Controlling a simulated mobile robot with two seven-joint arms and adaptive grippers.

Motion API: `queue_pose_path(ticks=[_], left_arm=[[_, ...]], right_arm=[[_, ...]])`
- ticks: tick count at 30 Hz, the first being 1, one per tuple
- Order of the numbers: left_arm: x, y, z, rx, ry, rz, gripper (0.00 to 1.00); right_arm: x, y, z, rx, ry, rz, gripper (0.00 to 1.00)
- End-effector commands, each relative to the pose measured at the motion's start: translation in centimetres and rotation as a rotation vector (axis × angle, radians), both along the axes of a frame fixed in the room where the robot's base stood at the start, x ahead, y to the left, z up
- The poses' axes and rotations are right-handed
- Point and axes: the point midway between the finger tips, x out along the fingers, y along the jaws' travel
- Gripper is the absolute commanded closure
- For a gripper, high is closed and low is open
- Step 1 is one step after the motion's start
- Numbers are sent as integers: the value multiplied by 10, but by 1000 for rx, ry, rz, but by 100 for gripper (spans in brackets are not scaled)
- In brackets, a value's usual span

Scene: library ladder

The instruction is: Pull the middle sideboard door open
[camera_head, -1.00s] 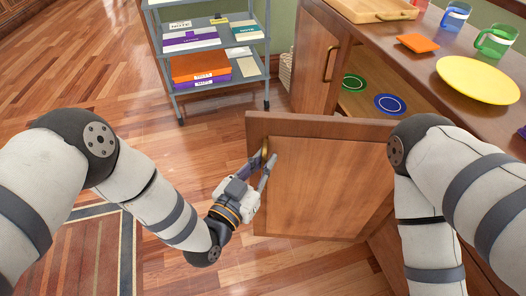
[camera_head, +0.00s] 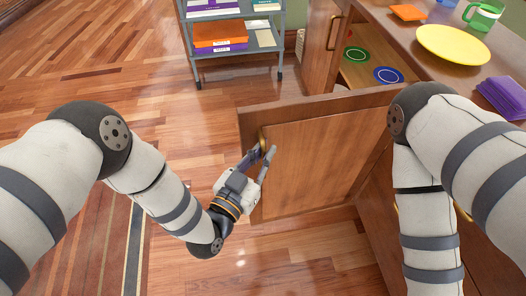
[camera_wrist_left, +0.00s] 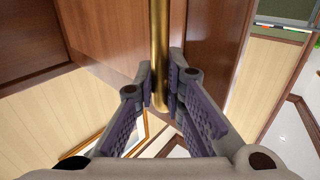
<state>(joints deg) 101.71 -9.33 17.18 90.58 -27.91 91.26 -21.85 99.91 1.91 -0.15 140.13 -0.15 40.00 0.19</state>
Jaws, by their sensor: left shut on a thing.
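The middle sideboard door (camera_head: 318,160) stands swung out from the sideboard, its panel facing me in the head view. My left gripper (camera_head: 262,158) is at the door's left edge, shut on the brass handle (camera_head: 262,143). In the left wrist view the handle (camera_wrist_left: 159,50) runs down as a vertical bar between the two purple-padded fingers of the left gripper (camera_wrist_left: 167,100). My right arm reaches down on the right in the head view; its gripper is out of the picture.
The sideboard top (camera_head: 400,50) holds a yellow plate (camera_head: 453,44), a green mug (camera_head: 483,15) and purple napkins (camera_head: 503,96). A grey cart (camera_head: 282,45) stands behind. The wooden floor at left is clear.

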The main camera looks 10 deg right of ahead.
Motion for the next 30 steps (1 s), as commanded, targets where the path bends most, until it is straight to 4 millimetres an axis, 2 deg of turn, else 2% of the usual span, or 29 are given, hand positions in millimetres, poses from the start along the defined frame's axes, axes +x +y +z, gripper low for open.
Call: queue_pose_path(ticks=[13,14,16,26,30], left_arm=[[1,0,1,-1,-3,2,100],[1,0,1,-1,-3,2,83],[1,0,1,-1,-3,2,69],[-1,1,1,0,-1,0,69],[-20,14,0,0,3,0,69]], right_arm=[[0,0,0,0,-1,0,31],[0,0,0,0,-1,0,31],[0,0,0,0,-1,0,31],[0,0,0,0,-1,0,31],[0,0,0,0,-1,0,31]])
